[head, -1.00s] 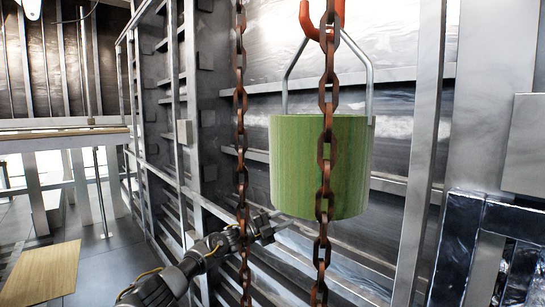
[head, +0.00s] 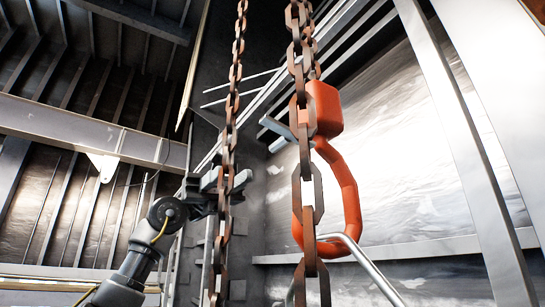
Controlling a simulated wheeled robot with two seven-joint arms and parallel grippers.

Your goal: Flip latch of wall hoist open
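The wall hoist shows as an orange hook (head: 346,190) under an orange block (head: 325,108), partly behind a rusty chain (head: 307,190). A small grey bar (head: 276,127) juts out to the left of the block; it may be the latch, but I cannot tell for sure. My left gripper (head: 232,180) is raised to the left of the hook and apart from it. Another rusty chain (head: 233,100) crosses in front of its fingers, so I cannot tell how far apart they are. My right gripper is out of view.
A metal handle (head: 362,262) hangs in the hook; its load is below the view. The two chains hang close in front of the hook and my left gripper. A ribbed metal wall stands behind, with a slanted steel post (head: 465,150) at right.

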